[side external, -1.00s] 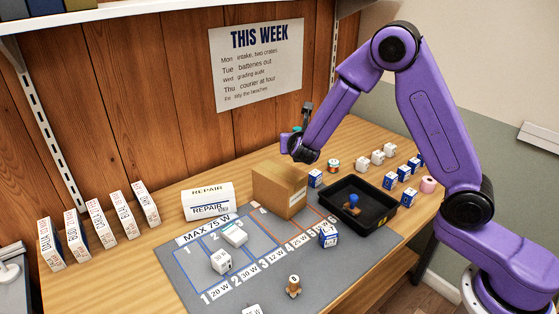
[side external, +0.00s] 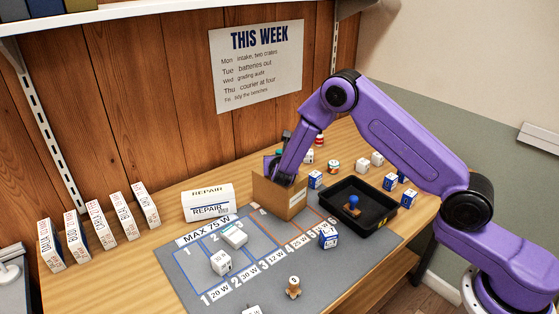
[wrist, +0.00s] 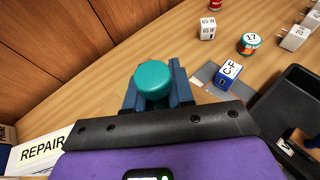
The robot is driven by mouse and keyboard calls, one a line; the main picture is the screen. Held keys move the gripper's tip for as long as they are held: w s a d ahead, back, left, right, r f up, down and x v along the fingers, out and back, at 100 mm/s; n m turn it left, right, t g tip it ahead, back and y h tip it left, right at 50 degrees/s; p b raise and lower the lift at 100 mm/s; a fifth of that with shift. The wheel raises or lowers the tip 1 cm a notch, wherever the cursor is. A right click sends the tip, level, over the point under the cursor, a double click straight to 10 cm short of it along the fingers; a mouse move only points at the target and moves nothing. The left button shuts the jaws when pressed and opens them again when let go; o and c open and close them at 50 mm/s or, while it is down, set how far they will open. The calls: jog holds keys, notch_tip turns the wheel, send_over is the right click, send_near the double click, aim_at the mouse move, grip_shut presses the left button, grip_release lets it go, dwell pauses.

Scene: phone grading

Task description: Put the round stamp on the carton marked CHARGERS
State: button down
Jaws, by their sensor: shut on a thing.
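My gripper (side external: 274,164) is over the brown carton (side external: 294,207). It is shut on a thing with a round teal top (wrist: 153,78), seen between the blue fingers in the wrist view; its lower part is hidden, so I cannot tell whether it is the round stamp. I cannot tell whether the held thing touches the carton. A blue-knobbed stamp (side external: 352,203) stands in the black tray. A small wooden piece (side external: 293,288) stands on the grey mat's front.
The black tray (side external: 386,222) is right of the carton. A white REPAIR box (side external: 208,203) is to its left. Small boxes and cubes stand on the grey mat (side external: 195,285) and behind the tray. Several upright boxes (side external: 97,222) line the left wall.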

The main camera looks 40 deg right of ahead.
jog(key=shift+f, duration=0.1)
jog(key=c, duration=1)
grip_release()
jog(key=shift+s+a+r, duration=0.2)
jog(key=shift+r, duration=0.05)
jog(key=v, duration=1.1)
jog(key=shift+s+a, duration=0.1)
jog(key=shift+s, duration=0.1)
